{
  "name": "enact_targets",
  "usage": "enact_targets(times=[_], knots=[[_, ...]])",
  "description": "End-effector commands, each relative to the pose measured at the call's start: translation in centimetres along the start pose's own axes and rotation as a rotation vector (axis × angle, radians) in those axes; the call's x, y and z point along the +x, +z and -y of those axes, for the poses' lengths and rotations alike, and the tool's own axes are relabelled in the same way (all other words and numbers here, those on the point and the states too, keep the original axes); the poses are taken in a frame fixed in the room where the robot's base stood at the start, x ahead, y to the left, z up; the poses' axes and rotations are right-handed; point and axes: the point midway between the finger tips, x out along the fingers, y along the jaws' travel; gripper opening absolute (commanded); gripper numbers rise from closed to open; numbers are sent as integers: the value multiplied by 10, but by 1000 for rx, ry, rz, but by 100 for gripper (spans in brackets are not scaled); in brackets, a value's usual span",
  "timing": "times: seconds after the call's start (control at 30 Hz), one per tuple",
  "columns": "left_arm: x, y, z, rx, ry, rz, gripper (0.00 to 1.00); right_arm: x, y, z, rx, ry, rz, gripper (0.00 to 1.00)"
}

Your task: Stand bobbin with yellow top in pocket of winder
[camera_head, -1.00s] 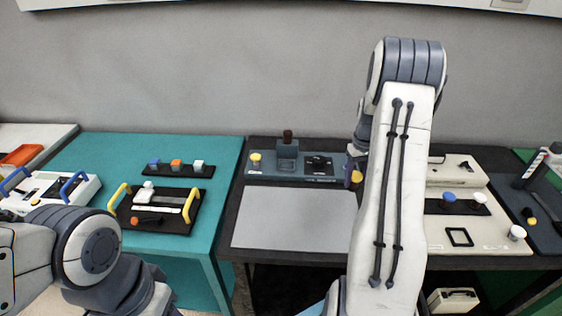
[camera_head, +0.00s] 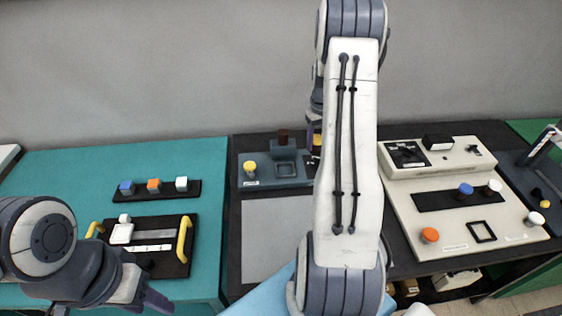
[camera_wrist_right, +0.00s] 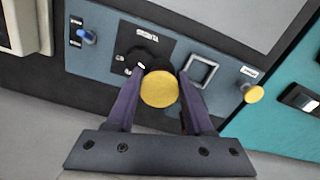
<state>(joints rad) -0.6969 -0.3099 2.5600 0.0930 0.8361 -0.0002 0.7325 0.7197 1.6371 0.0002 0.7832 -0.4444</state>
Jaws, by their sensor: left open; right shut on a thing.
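The bobbin with the yellow top (camera_wrist_right: 159,89) is between the fingers of my right gripper (camera_wrist_right: 157,84), which is shut on it. In the head view a sliver of its yellow top (camera_head: 317,138) shows beside my right arm, which hides most of the gripper. The winder (camera_head: 264,181) is the blue-grey panel on the dark table. Its square-framed pocket (camera_head: 285,169) looks empty. In the right wrist view the pocket (camera_wrist_right: 200,71) is right of the held bobbin, apart from it in the picture. My left gripper (camera_head: 150,300) is open and empty at the lower left.
A yellow knob (camera_head: 250,168) stands at the winder's left end. A brown-topped post (camera_head: 283,137) rises behind the pocket. A grey mat (camera_head: 272,235) lies in front. A teal table (camera_head: 75,172) with a yellow-handled tray (camera_head: 150,262) is left; a cream console (camera_head: 403,205) is right.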

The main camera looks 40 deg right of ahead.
Motion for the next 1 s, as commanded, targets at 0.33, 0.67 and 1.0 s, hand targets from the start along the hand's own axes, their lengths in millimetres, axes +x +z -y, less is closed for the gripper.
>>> enact_targets(times=[0.33, 0.67, 1.0], knots=[[-29, -2, -2, -2, 0, 0, 50, 43, -28, 73, -5, -1, 4, 0], [-41, -2, -3, -2, 0, 0, 50, 70, -36, 91, 0, -1, 5, 0], [-50, -3, -4, -3, 0, 0, 50, 98, -37, 90, 0, 0, 0, 0]])
